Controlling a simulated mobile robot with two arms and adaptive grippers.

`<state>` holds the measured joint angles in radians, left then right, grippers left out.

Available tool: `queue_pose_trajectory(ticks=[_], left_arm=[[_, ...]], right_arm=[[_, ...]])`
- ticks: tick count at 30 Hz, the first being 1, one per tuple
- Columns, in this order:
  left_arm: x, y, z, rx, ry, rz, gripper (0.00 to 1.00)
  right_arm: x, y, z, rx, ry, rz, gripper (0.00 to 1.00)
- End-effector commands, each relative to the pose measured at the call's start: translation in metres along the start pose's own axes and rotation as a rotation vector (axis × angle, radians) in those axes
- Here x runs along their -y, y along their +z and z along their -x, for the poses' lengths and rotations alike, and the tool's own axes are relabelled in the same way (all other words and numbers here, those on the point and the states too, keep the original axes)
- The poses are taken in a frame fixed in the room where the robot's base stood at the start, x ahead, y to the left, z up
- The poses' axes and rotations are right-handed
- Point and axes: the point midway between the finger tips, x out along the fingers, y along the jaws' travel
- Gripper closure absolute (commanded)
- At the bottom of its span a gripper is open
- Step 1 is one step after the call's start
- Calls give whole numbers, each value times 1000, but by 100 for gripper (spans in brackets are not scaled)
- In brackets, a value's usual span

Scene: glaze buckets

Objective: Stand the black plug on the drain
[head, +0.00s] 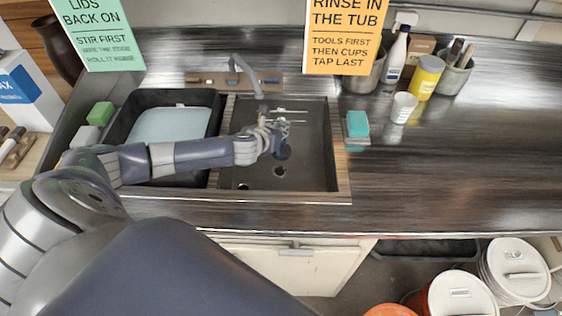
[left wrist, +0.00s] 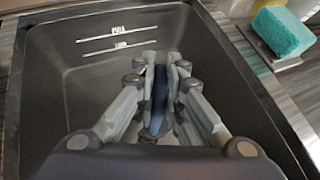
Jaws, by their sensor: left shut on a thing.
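My left gripper (head: 272,136) reaches into the right-hand sink basin (head: 315,165) from the left. It is shut on the black plug (head: 283,152), whose dark round end shows just below the fingers in the head view. The drain (head: 279,171) is a small ringed spot on the basin floor, just below the plug in the picture. The height of the plug above the floor is hard to tell. In the left wrist view my left gripper (left wrist: 160,75) has a narrow dark thing between its fingers, mostly hidden; the drain is not visible there.
A small dark round spot (head: 243,186) lies near the basin's front left. The faucet (head: 243,72) stands behind the basin. The left basin (head: 122,125) holds a pale blue thing. A teal sponge (head: 357,123) lies right of the sink; the front right counter is clear.

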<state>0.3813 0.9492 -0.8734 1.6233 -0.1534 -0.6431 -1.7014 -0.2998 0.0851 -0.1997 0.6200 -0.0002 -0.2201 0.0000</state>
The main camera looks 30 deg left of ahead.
Motion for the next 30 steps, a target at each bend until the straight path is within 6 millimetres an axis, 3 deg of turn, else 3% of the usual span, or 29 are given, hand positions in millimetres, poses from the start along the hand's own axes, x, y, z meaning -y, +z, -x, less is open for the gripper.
queue_pose_trajectory(ticks=[9, 21, 30], left_arm=[[-5, -43, -24, -2, 8, 5, 100], [-7, -82, -47, -2, 7, 5, 100], [-7, -87, -50, 0, 6, 3, 100]], right_arm=[[1, 0, 0, 0, -1, 0, 60], [11, -2, -5, -3, -12, -5, 60], [6, -1, -5, -2, -7, -2, 60]])
